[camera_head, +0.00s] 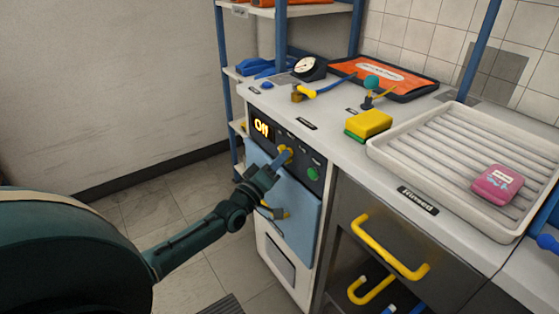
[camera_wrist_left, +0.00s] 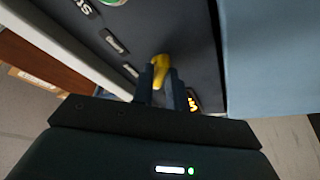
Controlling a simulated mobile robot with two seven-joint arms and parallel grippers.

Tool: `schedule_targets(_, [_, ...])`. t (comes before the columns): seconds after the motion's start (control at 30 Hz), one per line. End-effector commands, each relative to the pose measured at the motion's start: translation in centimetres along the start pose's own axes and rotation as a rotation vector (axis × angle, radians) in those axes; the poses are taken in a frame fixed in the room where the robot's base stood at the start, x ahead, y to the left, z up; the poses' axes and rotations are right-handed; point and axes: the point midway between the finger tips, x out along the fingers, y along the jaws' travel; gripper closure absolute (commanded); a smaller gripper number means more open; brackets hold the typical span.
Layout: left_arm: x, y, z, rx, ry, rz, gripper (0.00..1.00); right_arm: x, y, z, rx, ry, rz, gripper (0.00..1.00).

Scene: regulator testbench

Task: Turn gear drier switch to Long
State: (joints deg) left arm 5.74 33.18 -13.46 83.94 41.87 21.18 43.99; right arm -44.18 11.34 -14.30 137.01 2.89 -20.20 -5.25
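The drier's dark control panel (camera_head: 313,169) is on the front of the white cabinet, above a blue door. The yellow switch knob (camera_head: 285,155) sits on this panel, and it also shows in the left wrist view (camera_wrist_left: 161,72). A lit display (camera_head: 261,128) reads "Off". A green button (camera_head: 313,173) is to the right of the knob. My left gripper (camera_head: 280,161) is at the knob, with its fingers on either side of it in the left wrist view (camera_wrist_left: 160,84). The fingers look closed around the knob. The knob's labels are too small to read fully. My right gripper is not in view.
A yellow sponge (camera_head: 368,124), a white ribbed tray (camera_head: 398,157) with a pink item (camera_head: 497,184), and a gauge (camera_head: 309,67) are on the counter. The blue door (camera_head: 297,213) hangs below the panel. Yellow drawer handles (camera_head: 388,250) stick out at right. Floor at left is clear.

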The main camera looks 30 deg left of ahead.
Motion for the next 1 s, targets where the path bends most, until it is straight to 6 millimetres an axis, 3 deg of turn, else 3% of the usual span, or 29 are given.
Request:
schedule_targets(0.17, [0.0, 0.0, 0.0, 0.0, 0.0, 0.0, 1.0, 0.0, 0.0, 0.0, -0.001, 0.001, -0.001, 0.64])
schedule_targets(0.63, [-0.1, -0.2, 0.1, 0.048, 0.0, 0.02, 1.0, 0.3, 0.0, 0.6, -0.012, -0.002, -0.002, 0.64])
schedule_targets(1.0, [-0.1, -0.7, 0.1, 0.297, 0.0, 0.123, 1.0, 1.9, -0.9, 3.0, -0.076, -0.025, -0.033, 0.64])
